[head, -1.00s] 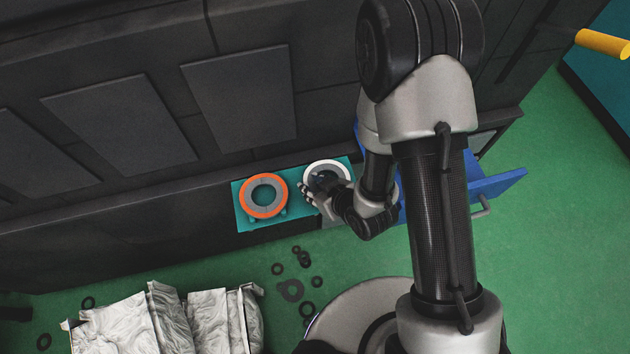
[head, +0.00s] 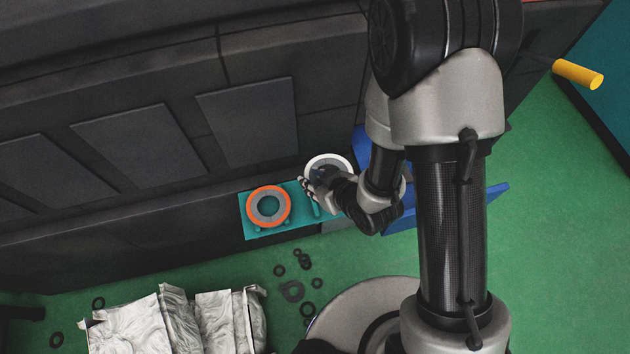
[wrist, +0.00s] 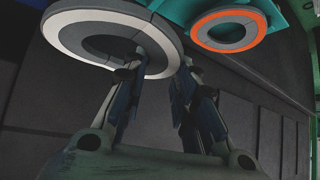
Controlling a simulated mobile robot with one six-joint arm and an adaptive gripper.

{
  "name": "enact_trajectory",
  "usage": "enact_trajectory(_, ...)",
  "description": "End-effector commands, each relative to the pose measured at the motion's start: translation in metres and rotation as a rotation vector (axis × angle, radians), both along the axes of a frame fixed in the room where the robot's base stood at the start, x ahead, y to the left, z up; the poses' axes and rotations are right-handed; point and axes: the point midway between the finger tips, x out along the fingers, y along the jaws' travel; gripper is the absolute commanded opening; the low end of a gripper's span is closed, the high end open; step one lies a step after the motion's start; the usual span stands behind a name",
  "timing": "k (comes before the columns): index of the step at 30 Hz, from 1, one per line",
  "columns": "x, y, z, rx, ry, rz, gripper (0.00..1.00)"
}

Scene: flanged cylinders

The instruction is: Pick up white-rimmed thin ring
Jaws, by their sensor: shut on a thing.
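The white-rimmed thin ring (head: 327,157) has a white outer band and a grey inner part. My gripper (head: 309,187) is shut on the near-left side of its rim. The wrist view shows the ring (wrist: 88,22) at the upper left, with my gripper's fingers (wrist: 160,66) on either side of the band, one at the hole and one outside. The ring appears held above the teal plate (head: 253,231). My gripper and arm hide part of the ring in the head view.
An orange-rimmed ring (head: 251,208) sits on the teal plate, left of my gripper; it also shows in the wrist view (wrist: 228,28). A dark panelled wall stands behind. A blue drawer-like part (head: 488,199) lies right. Several dark rings and crumpled silvery bags (head: 140,325) are on the green floor.

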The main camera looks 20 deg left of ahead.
Motion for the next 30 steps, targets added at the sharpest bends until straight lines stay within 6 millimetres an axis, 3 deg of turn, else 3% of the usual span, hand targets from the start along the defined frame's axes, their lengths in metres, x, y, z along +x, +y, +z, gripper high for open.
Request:
enact_trajectory(1, 0.001, 0.001, 0.021, 0.002, -0.003, 0.0, 0.0)
enact_trajectory(3, 0.001, 0.001, 0.033, 0.002, -0.003, 0.0, 0.0)
enact_trajectory(12, 0.001, 0.001, 0.074, 0.002, -0.004, 0.001, 0.0)
enact_trajectory(19, 0.001, 0.001, 0.086, 0.002, -0.004, 0.001, 0.0)
enact_trajectory(30, 0.001, 0.001, 0.088, 0.003, -0.005, 0.001, 0.0)
